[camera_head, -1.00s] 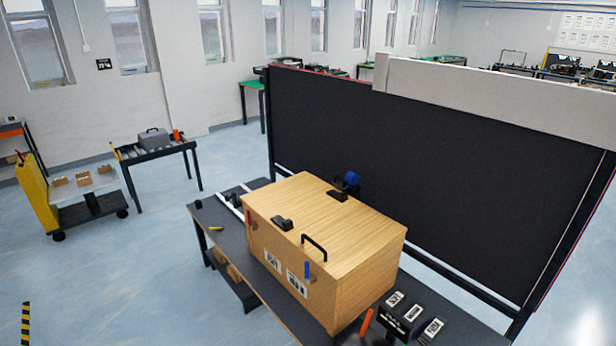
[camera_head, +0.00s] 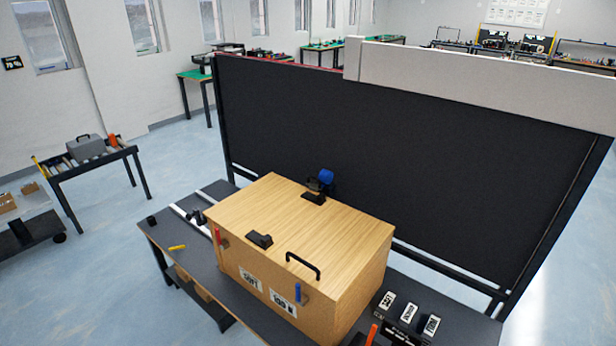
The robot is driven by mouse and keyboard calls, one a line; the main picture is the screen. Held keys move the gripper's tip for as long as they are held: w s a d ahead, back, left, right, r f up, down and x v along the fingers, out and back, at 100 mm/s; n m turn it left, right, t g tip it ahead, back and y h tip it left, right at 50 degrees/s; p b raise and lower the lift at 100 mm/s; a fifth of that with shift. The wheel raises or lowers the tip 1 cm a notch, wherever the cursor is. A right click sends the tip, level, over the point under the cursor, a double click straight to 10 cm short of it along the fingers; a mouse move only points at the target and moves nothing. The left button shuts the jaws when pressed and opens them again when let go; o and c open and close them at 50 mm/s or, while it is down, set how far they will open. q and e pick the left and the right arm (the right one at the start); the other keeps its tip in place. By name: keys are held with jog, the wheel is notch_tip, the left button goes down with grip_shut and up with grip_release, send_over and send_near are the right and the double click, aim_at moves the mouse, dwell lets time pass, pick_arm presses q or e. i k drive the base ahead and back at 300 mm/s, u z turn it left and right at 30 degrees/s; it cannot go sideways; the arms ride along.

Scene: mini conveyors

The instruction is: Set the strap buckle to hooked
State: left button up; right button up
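A wooden crate (camera_head: 262,214) stands on a dark workbench (camera_head: 180,262). A small black fitting (camera_head: 259,240) sits on the lid near its front left edge, and a black bracket (camera_head: 314,197) sits at the lid's back edge, next to a blue round part (camera_head: 326,176). Either may belong to the strap buckle; I cannot tell which, nor whether it is hooked. A black handle (camera_head: 303,265) is on the lid's front right. A red lever (camera_head: 218,237) and a blue lever (camera_head: 298,292) are on the crate's front face. Neither of my grippers is in view.
A dark panel (camera_head: 400,150) rises behind the workbench. Labelled black blocks (camera_head: 409,313) and an orange-red item (camera_head: 372,335) lie right of the crate. A yellow item (camera_head: 177,247) lies left of it. A roller table (camera_head: 95,164) stands at left, with open floor between.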

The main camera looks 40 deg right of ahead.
aim_at(314, 187)
jog(key=z, duration=0.4)
jog(key=i, duration=0.75)
jog(key=z, duration=0.6)
